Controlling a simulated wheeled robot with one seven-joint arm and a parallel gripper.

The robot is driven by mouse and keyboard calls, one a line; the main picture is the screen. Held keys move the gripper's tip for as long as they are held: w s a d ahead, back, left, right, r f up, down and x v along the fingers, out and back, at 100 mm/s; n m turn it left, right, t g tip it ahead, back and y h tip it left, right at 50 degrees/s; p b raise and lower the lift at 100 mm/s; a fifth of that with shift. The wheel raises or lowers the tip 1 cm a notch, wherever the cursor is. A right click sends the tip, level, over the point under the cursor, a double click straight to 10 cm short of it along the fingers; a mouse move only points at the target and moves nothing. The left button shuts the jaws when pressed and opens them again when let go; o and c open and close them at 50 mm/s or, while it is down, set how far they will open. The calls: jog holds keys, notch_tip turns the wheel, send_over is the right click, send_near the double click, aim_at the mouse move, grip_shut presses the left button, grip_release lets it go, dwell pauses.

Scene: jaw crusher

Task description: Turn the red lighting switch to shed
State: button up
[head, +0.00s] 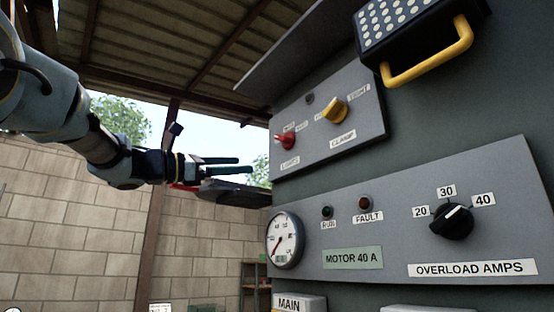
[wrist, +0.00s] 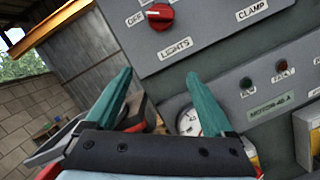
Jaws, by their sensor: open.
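The red lighting switch (head: 285,141) is a knob on the upper grey panel, above a LIGHTS label. It also shows at the top of the wrist view (wrist: 160,17), with an OFF label at its left and another label cut off above it. A pale mark on the knob lies on its left side, toward OFF. My gripper (head: 245,165) is open and empty, left of the panel and a little lower than the knob in the head view. In the wrist view its two green fingers (wrist: 159,75) point toward the panel, below the knob and apart from it.
A yellow CLAMP knob (head: 335,110) sits right of the red one. A lamp box with a yellow handle (head: 428,55) juts out above. The lower panel holds a gauge (head: 285,240) and a black overload dial (head: 452,221). Open space lies left of the panels.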

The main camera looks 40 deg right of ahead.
jog(key=g+h, duration=0.1)
jog(key=g, duration=0.1)
send_near(279, 139)
jog(key=shift+m, duration=0.3)
jog(key=p+x, duration=0.1)
jog(key=x, duration=0.1)
jog(key=p+x, duration=0.2)
jog(key=x, duration=0.1)
jog(key=p+x, duration=0.2)
jog(key=x, duration=0.1)
jog(key=shift+d+r, duration=0.1)
jog(key=shift+r, duration=0.25)
jog(key=shift+s+d+r+p, duration=0.15)
jog(key=shift+d+p, duration=0.2)
jog(key=shift+d, duration=0.3)
jog(key=c, duration=1.4)
